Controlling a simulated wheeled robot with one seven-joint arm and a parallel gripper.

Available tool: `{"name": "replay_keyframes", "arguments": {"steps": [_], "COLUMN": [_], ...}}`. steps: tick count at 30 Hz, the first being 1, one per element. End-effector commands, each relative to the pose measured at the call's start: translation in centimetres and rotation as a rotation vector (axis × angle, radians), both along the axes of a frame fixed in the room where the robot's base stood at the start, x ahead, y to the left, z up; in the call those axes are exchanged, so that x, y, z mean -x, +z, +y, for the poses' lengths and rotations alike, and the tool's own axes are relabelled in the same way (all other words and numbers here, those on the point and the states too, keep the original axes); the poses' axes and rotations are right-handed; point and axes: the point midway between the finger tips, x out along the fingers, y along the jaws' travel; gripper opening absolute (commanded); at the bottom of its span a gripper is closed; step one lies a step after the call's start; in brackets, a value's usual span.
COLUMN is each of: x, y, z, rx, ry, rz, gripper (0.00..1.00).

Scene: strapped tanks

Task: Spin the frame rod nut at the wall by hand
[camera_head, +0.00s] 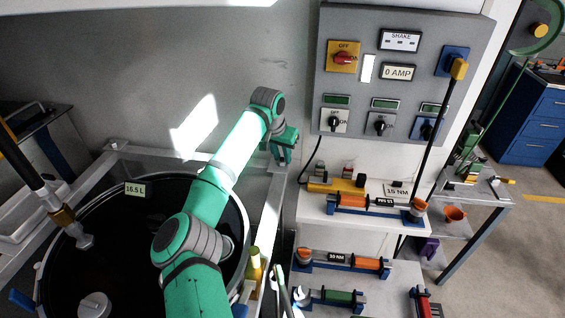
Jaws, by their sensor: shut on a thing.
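My green arm reaches over the black tank (125,225) to the back right corner of the grey metal frame (270,215), close to the wall. My gripper (281,160) points down at that corner, its fingers small and partly hidden by the wrist. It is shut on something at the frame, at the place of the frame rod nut. The nut itself is hidden by the gripper, so its turn and thread cannot be seen.
A grey control panel (405,75) with knobs and displays hangs right of my gripper. Below it, a white shelf (330,216) carries orange and blue torque tools (365,203). A "16.5 L" label (138,189) sits at the tank's rim. Clear floor lies at far right.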

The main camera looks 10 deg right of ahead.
Motion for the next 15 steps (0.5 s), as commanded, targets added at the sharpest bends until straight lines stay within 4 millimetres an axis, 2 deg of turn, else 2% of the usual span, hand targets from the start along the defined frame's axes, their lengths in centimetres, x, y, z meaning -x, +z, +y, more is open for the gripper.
{"name": "replay_keyframes", "arguments": {"steps": [8,15], "x": [0.0,0.01], "y": [0.04,0.02], "z": [0.02,-0.04], "rx": [0.001,0.002], "ry": [-0.01,-0.174], "rz": [0.0,0.001], "gripper": [0.0,0.0]}}
